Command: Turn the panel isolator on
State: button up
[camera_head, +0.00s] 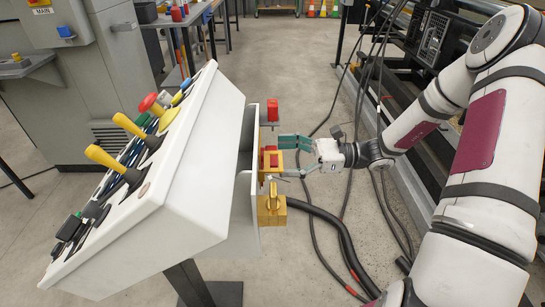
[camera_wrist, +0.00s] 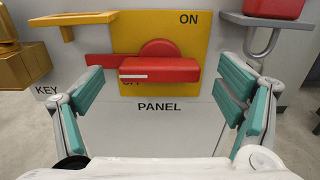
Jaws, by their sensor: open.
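The panel isolator is a yellow plate (camera_wrist: 196,41) on the white panel side, marked ON at the top, with PANEL written below. Its red handle (camera_wrist: 160,70) lies level, with a white mark at its left end; lettering below left of the hub is partly hidden behind it. The handle also shows in the head view (camera_head: 270,158). My gripper (camera_wrist: 163,88) is open, with one teal finger on each side of the handle and no clear contact. In the head view my gripper (camera_head: 284,156) faces the panel side from the right.
A brass padlock (camera_wrist: 22,62) hangs left of the isolator by a KEY label, also visible in the head view (camera_head: 270,210). A yellow bracket (camera_wrist: 72,22) is above left. A red object (camera_wrist: 272,8) sits on a holder at upper right. Black cables (camera_head: 345,235) run across the floor.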

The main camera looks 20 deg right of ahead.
jog(key=shift+x, duration=1.6)
jog(key=c, duration=1.2)
jog(key=shift+o, duration=0.2)
